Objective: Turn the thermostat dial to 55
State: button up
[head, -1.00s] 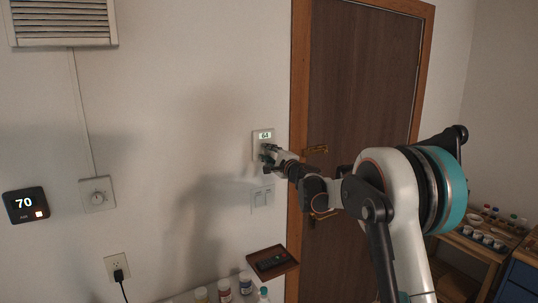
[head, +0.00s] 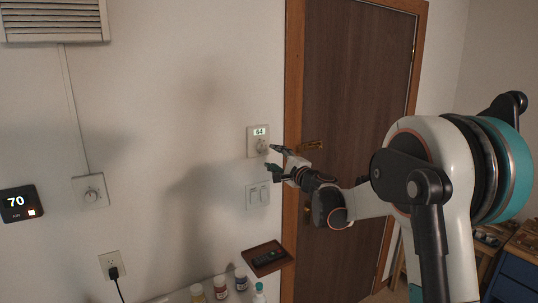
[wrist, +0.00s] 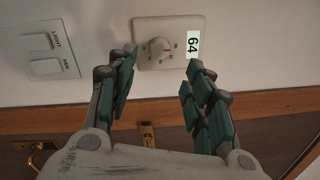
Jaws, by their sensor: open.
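The thermostat is a white wall plate (head: 252,147) left of the door, with a lit display (head: 260,132) reading 64 and a round white dial (head: 262,145) below it. In the wrist view the plate lies sideways, with the dial (wrist: 161,48) in its middle and the 64 label (wrist: 193,44) at its right. My gripper (head: 272,159) is open and empty, just right of and below the dial. In the wrist view my gripper (wrist: 158,72) has its two teal-padded fingers apart, with the dial beyond and between them, not touched.
A double switch plate (head: 257,195) marked LIGHT and FAN sits below the thermostat. The brown door (head: 350,110) with its handle is on the right. Bottles and a remote tray (head: 267,256) are below.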

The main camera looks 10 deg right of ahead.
jog(key=shift+v, duration=1.3)
jog(key=s+a+f+n+g+b, duration=0.3)
jog(key=s+a+n, duration=0.2)
jog(key=s, duration=0.6)
jog(key=s+a+f+n+g+b, duration=0.3)
jog(key=s+a+n, duration=0.25)
jog(key=s, duration=0.65)
jog(key=s+d+f+n+g+h+b, duration=0.2)
jog(key=s+d+f+n+h+b, duration=0.1)
jog(key=s+f, duration=0.6)
jog(key=s+d+f+n+g+h+b, duration=0.2)
jog(key=s+f, duration=0.8)
jog(key=s, duration=0.7)
jog(key=shift+d+f+n+g+h+b, duration=0.25)
jog(key=shift+d+n+g+h+b, duration=0.25)
jog(key=shift+d+n, duration=0.6)
jog(key=shift+s, duration=0.1)
